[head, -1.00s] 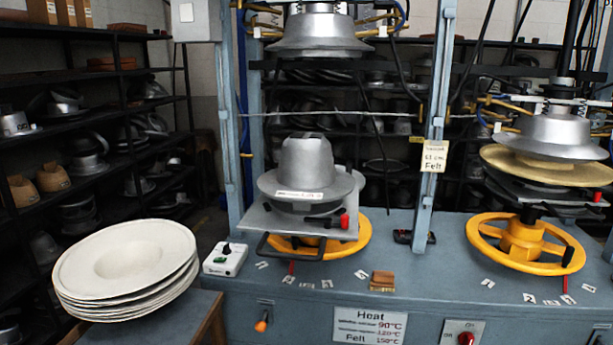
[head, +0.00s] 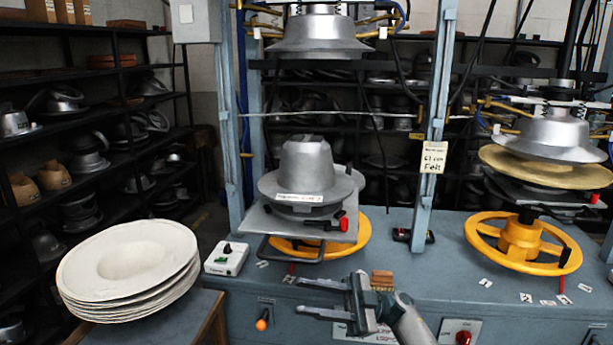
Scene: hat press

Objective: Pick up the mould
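The mould (head: 307,168) is a silver, hat-shaped metal form with a domed crown and wide brim. It sits upright on the grey plate (head: 262,222) of the left press, with a paper label on its brim. The upper silver die (head: 318,35) hangs above it with a clear gap. My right gripper (head: 300,297) is low in front of the press bench, below and apart from the mould. Its two fingers point left and are spread, with nothing between them. My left gripper is not in view.
A stack of white felt discs (head: 128,262) stands on a small table at left. A white control box (head: 226,258) and brown blocks (head: 382,279) lie on the bench (head: 400,268). A yellow handwheel (head: 350,238) is under the plate. Blue posts (head: 432,130) flank the press.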

